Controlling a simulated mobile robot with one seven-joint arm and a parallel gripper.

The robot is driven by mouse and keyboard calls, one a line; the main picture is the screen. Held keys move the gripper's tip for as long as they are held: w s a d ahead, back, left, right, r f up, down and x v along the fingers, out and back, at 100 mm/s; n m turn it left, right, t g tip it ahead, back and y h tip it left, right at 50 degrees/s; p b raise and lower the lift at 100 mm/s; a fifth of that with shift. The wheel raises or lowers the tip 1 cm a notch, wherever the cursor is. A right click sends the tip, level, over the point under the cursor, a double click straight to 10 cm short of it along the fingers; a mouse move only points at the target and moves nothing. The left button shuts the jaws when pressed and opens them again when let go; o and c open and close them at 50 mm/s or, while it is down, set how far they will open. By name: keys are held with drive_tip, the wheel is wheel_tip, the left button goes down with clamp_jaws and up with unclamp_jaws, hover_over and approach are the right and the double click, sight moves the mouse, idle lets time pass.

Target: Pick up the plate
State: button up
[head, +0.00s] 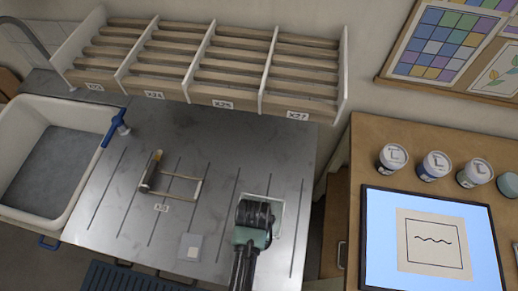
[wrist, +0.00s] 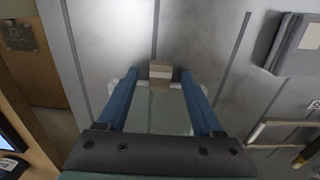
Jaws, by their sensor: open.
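The plate is a pale greenish, see-through glass sheet (head: 277,217) lying on the metal bench, partly hidden under my gripper in the head view. In the wrist view the plate (wrist: 158,112) shows between my two blue fingers, with its pale far corners showing beyond them. A small beige and brown block (wrist: 160,72) shows at its far edge, between the fingertips. My gripper (wrist: 159,78) is open, with one finger on either side over the plate. I cannot tell whether the fingers touch it. In the head view my gripper (head: 254,214) hides its own fingertips.
A sink (head: 17,205) is far left, a slotted rack (head: 205,62) behind. A wooden desk (head: 340,190) with jars and a lit panel (head: 380,250) is right.

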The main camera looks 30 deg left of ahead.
clamp_jaws()
drive_tip(key=shift+r, duration=0.1)
idle(0.4)
